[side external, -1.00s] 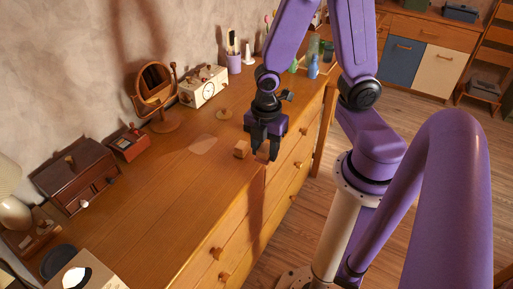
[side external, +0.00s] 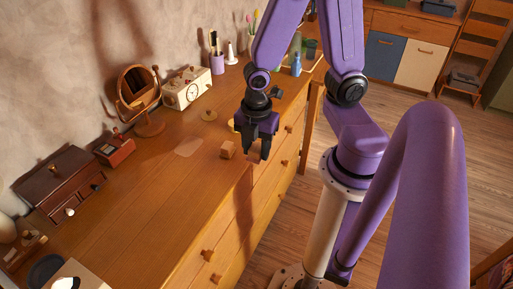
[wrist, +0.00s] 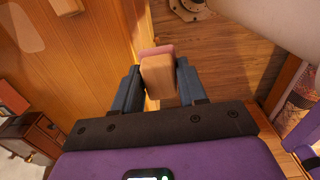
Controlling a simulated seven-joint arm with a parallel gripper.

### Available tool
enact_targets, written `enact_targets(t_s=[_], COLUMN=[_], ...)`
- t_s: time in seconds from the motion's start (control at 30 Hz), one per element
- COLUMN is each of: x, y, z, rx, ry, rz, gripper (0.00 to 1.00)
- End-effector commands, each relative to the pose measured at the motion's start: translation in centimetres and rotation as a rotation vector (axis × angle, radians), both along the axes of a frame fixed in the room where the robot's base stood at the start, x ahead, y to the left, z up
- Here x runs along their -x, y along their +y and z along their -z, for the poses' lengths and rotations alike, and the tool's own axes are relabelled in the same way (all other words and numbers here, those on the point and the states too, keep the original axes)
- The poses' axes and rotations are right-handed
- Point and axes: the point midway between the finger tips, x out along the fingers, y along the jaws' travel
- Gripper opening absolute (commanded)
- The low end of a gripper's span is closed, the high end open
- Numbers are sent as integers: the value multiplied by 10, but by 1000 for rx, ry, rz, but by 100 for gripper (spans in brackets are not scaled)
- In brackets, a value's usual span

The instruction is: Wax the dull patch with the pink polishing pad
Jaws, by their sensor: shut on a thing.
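My gripper (side external: 257,150) is at the front edge of the wooden dresser. In the wrist view its fingers (wrist: 158,88) are shut on a wooden block with a pink face, the pink polishing pad (wrist: 157,72). The pad's pink end points away from the palm, and floor shows beyond it. In the side view the pad (side external: 253,158) is small and partly hidden by the fingers. The dull patch (side external: 189,146) is a pale area on the dresser top, left of my gripper; it also shows at the wrist view's top left (wrist: 22,27).
The front-left top is mostly clear.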

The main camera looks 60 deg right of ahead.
Motion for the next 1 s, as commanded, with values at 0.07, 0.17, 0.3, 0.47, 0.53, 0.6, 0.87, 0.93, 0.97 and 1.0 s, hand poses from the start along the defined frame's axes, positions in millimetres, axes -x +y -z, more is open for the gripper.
enact_targets(t_s=[0.07,0.17,0.3,0.47,0.53,0.6,0.87,0.93,0.97,1.0], x=[0,0,0,-8,-17,-29,-85,-99,-105,-113], y=[0,0,0,-1,-4,-8,-36,-47,-52,-59], z=[0,0,0,0,1,2,7,9,10,11], rx=[0,0,0,0,0,0,0,0,0,0], ry=[0,0,0,0,0,-1,0,0,1,0], rz=[0,0,0,23,51,88,265,313,333,360], gripper=[17,17,17,17,17,17,17,17,17,17])
